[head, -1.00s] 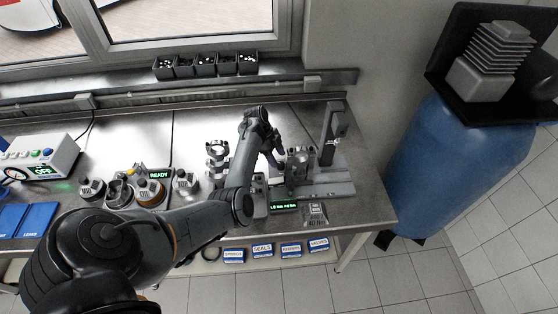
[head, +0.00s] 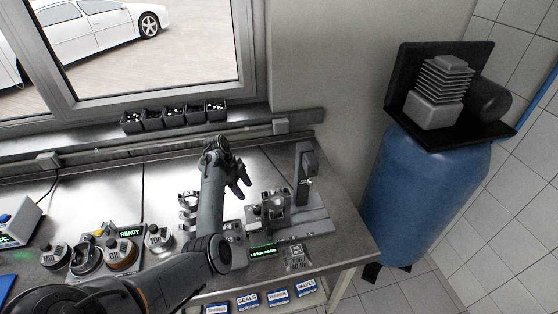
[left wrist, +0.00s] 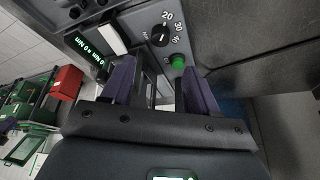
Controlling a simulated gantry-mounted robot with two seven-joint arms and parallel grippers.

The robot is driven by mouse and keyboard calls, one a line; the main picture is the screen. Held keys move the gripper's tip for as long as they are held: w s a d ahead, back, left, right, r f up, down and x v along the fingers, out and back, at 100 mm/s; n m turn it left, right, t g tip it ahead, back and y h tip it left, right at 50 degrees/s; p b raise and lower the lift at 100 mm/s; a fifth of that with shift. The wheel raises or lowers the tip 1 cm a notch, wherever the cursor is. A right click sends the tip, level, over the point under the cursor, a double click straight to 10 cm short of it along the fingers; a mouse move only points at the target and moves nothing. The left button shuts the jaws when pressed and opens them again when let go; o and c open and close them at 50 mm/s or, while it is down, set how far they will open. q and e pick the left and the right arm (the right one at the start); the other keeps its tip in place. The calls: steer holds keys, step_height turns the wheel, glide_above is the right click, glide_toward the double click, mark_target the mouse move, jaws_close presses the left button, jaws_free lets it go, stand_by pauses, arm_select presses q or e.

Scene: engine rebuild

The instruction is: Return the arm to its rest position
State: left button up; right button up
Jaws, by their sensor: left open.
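My left arm comes in from the lower left across the bench in the head view. Its gripper (head: 240,180) is above the bench, just up and left of a grey fixture (head: 268,212) holding a metal part. The jaws are open and nothing shows between them. In the left wrist view the two purple-grey fingers (left wrist: 160,88) stand apart in front of a panel with a dial (left wrist: 161,36) and a green button (left wrist: 178,62). My right arm is not in view.
A dark upright post (head: 305,175) stands right of the fixture. Pistons in round holders, including one (head: 159,239), are on the left of the bench. Small black bins (head: 171,113) line the sill. A blue drum (head: 425,195) stands beyond the bench's right end.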

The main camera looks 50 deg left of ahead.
arm_select(q)
steer(key=s+d+f+n+y, duration=0.1)
steer(key=s+d+y, duration=0.1)
steer(key=d, duration=0.3)
steer(key=s+d+f+n+y, duration=0.2)
steer(key=s+d, duration=0.1)
steer(key=d, duration=0.3)
steer(key=s+d+f+n+g+y, duration=0.1)
steer(key=s+d+n+y, duration=0.1)
steer(key=d, duration=0.4)
steer(key=shift+s+f+y, duration=0.15)
steer(key=shift+s+y, duration=0.25)
steer(key=shift+s, duration=0.25)
steer(key=s+d+r+n+t+h, duration=0.15)
steer(key=s+d, duration=0.45)
steer(key=d, duration=0.6)
steer(key=s+d+r+n+h, duration=0.1)
steer(key=s+d+n+h, duration=0.15)
steer(key=s+d, duration=0.65)
steer(key=w+d+r+p, duration=0.2)
steer(key=w+r+p, duration=0.1)
steer(key=r+p, duration=1.2)
steer(key=shift+w+r+y+p, duration=0.2)
steer(key=shift+r+y+p, duration=0.1)
steer(key=shift+r+p, duration=0.1)
steer(key=shift+d, duration=0.1)
